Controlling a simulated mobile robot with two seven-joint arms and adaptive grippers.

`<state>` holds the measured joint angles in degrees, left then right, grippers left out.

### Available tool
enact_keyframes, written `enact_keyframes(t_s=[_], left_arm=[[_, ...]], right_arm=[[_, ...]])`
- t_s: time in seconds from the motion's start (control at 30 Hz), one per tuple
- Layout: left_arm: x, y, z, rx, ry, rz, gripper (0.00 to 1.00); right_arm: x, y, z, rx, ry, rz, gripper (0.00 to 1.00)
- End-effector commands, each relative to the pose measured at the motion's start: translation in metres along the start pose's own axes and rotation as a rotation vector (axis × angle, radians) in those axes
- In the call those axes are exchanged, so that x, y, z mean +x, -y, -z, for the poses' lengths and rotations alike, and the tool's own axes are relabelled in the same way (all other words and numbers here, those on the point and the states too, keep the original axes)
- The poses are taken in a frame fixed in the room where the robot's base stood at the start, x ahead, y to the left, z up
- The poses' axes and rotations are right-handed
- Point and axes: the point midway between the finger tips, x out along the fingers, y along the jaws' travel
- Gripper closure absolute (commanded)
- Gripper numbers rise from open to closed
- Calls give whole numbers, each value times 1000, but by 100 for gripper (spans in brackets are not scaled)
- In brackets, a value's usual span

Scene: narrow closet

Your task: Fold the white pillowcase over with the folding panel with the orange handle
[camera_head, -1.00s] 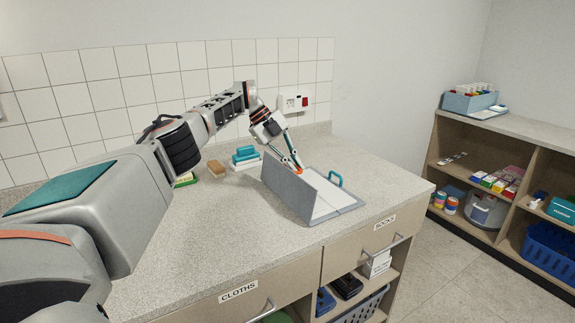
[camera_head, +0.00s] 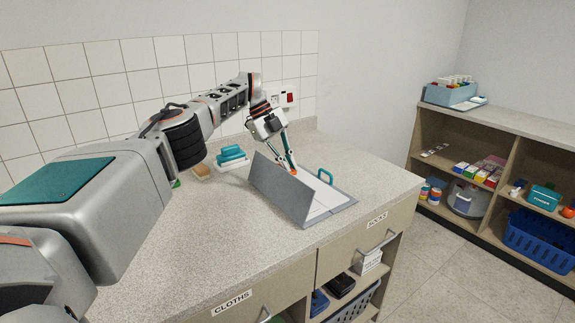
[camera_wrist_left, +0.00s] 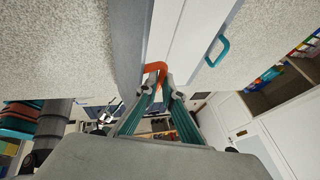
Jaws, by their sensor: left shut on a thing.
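The grey folding panel (camera_head: 282,190) stands raised and tilted on the left side of the folding board (camera_head: 343,203). The white pillowcase (camera_head: 320,204) shows as a flat white strip on the board to the right of the panel; the panel hides the rest. My left gripper (camera_head: 293,171) is at the panel's far side, shut on the orange handle (camera_wrist_left: 157,68). In the left wrist view the panel (camera_wrist_left: 128,45) is seen nearly edge-on, with the pillowcase (camera_wrist_left: 190,45) beside it. My right gripper is in neither view.
A teal handle (camera_head: 326,175) sits on the board's right side. Teal and white folded items (camera_head: 231,158) and a brown block (camera_head: 202,171) lie behind my left arm. The counter's front left is clear. A shelf unit (camera_head: 500,122) stands to the right.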

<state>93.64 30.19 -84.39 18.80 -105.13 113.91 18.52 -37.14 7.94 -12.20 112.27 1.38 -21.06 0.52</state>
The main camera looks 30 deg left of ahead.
Motion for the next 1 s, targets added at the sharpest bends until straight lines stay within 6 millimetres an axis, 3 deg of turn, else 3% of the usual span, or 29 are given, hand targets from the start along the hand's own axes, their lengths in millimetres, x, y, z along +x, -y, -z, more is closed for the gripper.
enact_keyframes(t_s=[0.17,0.2,1.0], left_arm=[[6,-2,-1,4,4,-9,100],[6,-2,-1,4,4,-9,86],[-3,1,3,5,2,-2,86]], right_arm=[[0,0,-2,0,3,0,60],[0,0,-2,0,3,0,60],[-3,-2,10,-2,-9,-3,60]])
